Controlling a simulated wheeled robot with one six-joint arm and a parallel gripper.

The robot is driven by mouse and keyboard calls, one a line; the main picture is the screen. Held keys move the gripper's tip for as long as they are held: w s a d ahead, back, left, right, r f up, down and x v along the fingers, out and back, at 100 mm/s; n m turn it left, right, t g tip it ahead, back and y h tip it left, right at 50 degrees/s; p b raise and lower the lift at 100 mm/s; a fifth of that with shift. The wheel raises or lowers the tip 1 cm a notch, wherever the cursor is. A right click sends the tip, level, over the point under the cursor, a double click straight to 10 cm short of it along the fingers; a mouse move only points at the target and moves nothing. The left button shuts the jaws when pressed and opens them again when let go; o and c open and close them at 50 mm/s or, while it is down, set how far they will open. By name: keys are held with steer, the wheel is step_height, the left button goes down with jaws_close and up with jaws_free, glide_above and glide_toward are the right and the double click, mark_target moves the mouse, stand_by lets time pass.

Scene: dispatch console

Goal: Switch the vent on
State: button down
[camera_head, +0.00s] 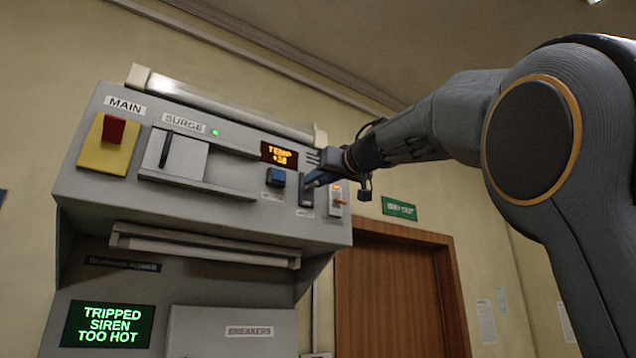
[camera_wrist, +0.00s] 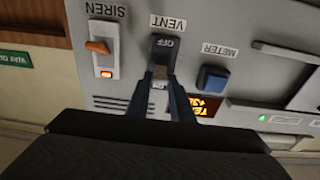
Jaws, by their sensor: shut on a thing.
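The vent switch (camera_wrist: 163,50) is a dark plate on the grey console, with a VENT label and an OFF mark; the wrist view shows them upside down. Its pale lever (camera_wrist: 160,76) sits between the fingers of my gripper (camera_wrist: 162,88), which is shut on it. The lever's tip shows on the side away from the OFF mark, but its exact position is partly hidden by the fingers. In the head view my gripper (camera_head: 311,183) reaches the vent switch (camera_head: 306,194) from the right. An orange display (camera_head: 280,155) reads TEMP with a number.
The siren switch (camera_wrist: 100,47), with an orange rocker and lit lamp, and the blue meter button (camera_wrist: 212,78) flank the vent switch closely. A red main button (camera_head: 113,129) is farther left. A wooden door (camera_head: 390,290) stands behind.

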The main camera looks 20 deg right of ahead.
steer(key=shift+w+r+g+h, duration=0.15)
steer(key=shift+r+g+h, duration=0.2)
steer(key=shift+g, duration=0.35)
steer(key=shift+w+a+r+g+h, duration=0.1)
steer(key=shift+r+g+h, duration=0.25)
steer(key=shift+g, duration=0.65)
steer(key=c, duration=1.6)
jaws_free()
steer(key=shift+o, duration=0.2)
steer(key=b+v, duration=0.1)
steer(key=v, duration=0.6)
steer(key=shift+s, duration=0.35)
steer(key=shift+r, duration=0.1)
